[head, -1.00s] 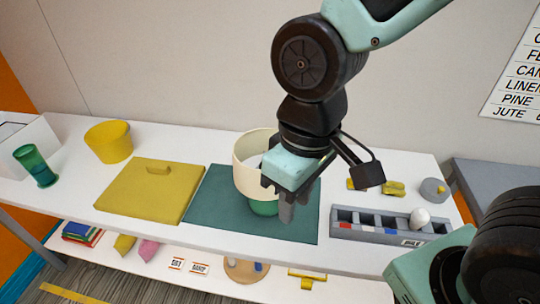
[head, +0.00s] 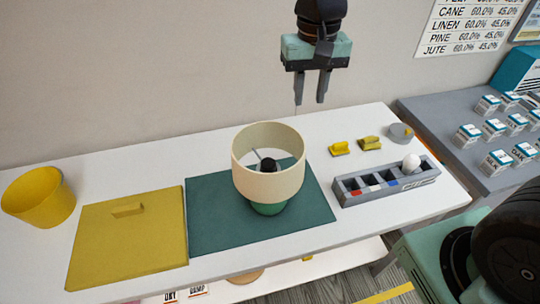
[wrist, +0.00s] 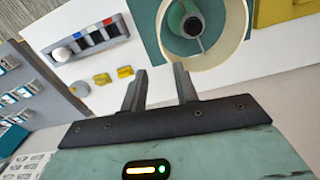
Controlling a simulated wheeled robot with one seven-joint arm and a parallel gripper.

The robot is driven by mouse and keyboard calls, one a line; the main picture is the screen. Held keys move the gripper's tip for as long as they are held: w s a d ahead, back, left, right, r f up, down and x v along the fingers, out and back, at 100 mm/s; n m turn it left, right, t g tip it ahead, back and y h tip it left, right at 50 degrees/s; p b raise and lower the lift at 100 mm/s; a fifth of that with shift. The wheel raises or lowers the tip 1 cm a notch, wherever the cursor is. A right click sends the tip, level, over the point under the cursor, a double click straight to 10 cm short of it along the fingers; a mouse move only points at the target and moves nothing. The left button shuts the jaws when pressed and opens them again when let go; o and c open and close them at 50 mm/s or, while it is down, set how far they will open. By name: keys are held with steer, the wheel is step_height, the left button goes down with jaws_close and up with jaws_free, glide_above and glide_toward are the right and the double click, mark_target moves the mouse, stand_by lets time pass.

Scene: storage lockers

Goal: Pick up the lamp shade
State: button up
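The lamp shade (head: 268,180) is a cream, open-topped ring in the head view. It sits around a green lamp base (head: 268,208) on a dark green mat (head: 212,215). A dark round fitting shows inside the shade. In the wrist view the shade (wrist: 237,30) is at the top right, seen from above, with the dark fitting in its middle. My gripper (head: 312,100) is raised above the back of the table, behind and to the right of the shade and apart from it. Its two fingers (wrist: 160,84) are spread with nothing between them.
A yellow lidded board (head: 130,240) and a yellow bin (head: 38,197) are on the left. A grey compartment tray (head: 385,183) with a white bulb (head: 411,162) is on the right. Small yellow pieces (head: 340,148) lie behind it. A grey side table (head: 455,120) holds several labelled boxes.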

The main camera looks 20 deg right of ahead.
mark_target(304, 153)
step_height(304, 153, down, 12)
steer(key=shift+d+p, duration=0.1)
steer(key=shift+p, duration=0.95)
steer(key=shift+s+d+f+p, duration=0.1)
steer(key=shift+f+p, duration=0.4)
steer(key=shift+f, duration=0.85)
steer(key=shift+s+f+p, duration=0.1)
steer(key=shift+f+p, duration=0.35)
steer(key=shift+f, duration=0.9)
steer(key=shift+w, duration=0.1)
steer(key=shift+c, duration=0.3)
jaws_close()
